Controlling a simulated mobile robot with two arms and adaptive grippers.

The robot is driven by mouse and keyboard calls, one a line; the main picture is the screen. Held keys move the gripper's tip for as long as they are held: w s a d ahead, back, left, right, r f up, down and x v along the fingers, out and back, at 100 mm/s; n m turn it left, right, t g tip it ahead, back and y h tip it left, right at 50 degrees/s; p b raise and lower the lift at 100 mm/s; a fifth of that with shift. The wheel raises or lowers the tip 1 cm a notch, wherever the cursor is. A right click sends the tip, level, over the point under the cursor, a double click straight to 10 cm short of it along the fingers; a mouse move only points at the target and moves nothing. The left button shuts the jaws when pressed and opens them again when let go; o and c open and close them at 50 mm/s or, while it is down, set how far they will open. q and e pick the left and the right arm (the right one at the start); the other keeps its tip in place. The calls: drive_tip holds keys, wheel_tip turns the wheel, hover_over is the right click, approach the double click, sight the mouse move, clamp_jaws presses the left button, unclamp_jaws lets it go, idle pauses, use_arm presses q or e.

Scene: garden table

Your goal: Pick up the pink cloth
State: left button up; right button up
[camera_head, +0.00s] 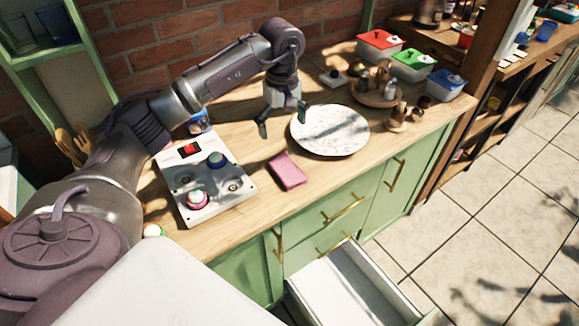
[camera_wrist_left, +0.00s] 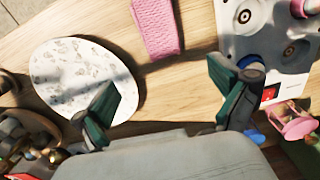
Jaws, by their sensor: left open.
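The pink cloth (camera_head: 288,170) lies folded flat on the wooden counter, between the white panel with knobs and the round plate. It also shows at the top of the left wrist view (camera_wrist_left: 156,26), cut off by the frame's edge. My left gripper (camera_head: 283,117) is open and empty above the counter, behind the cloth and left of the plate. In the left wrist view its two green fingertips (camera_wrist_left: 170,100) are spread wide, with bare wood between them and the cloth beyond. The gripper is apart from the cloth. My right gripper is not in view.
The speckled plate (camera_head: 330,130) lies right of the cloth. The white panel (camera_head: 207,180) with a red switch and knobs stands left of it. A wooden tray (camera_head: 377,97) with small jars and several lidded containers are behind. An open drawer (camera_head: 350,287) juts out below the counter.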

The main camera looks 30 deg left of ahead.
use_arm(q)
hover_over(282, 160)
drive_tip(key=f, duration=0.6)
drive_tip(key=shift+w+f+p, duration=0.1)
drive_tip(key=shift+w+p, duration=0.15)
drive_tip(key=shift+p, duration=0.15)
drive_tip(key=f, duration=0.1)
drive_tip(key=f+p, duration=0.1)
drive_tip(key=f, duration=0.2)
drive_tip(key=shift+s+f+p, duration=0.15)
drive_tip(key=shift+s+p, duration=0.15)
drive_tip(key=shift+p, duration=0.1)
drive_tip(key=shift+f, duration=0.45)
drive_tip(key=c, duration=0.8)
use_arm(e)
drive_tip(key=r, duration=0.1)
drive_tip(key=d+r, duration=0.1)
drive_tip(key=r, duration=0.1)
